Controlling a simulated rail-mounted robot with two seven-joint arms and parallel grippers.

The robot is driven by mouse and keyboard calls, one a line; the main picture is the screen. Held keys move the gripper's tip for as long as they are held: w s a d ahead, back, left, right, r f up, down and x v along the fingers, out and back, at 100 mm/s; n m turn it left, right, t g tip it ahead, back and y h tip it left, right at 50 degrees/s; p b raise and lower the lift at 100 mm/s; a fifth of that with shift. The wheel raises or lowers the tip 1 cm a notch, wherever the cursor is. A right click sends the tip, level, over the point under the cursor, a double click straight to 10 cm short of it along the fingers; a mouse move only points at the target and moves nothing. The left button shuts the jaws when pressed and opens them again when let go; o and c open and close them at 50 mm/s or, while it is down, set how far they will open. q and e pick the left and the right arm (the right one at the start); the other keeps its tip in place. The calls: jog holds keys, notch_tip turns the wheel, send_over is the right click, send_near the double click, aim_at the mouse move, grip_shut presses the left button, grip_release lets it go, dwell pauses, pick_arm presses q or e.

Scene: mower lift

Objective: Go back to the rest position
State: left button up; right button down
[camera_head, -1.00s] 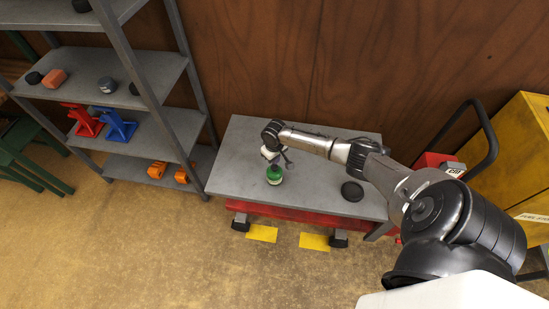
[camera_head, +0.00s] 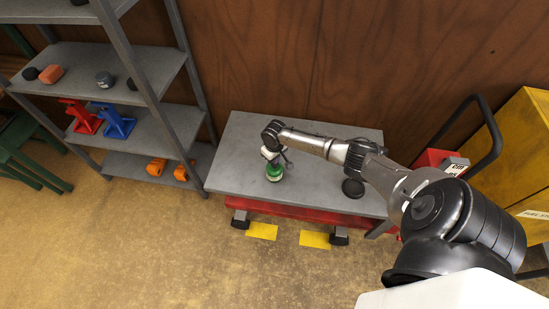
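My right arm reaches in from the right over the grey lift table. My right gripper (camera_head: 277,160) is near the left-middle of the tabletop, just above a green round object (camera_head: 274,173). The gripper overlaps the top of the green object in this view; I cannot tell whether they touch. The fingers are small and partly hidden, so their opening is unclear. My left gripper does not show.
The grey table (camera_head: 310,190) has a red base and yellow plates below. A black disc (camera_head: 353,188) lies on its right part. A shelf (camera_head: 150,128) with red and blue stands is at the left. A yellow cabinet (camera_head: 510,150) stands at the right. The floor in front is clear.

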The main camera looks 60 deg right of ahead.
jog(key=shift+f+b, duration=0.35)
jog(key=shift+f, duration=0.3)
jog(key=shift+r, duration=0.15)
jog(key=shift+r+p, duration=1.6)
jog(key=shift+p, duration=0.4)
jog(key=shift+r+p, duration=1.85)
jog(key=shift+p, duration=0.2)
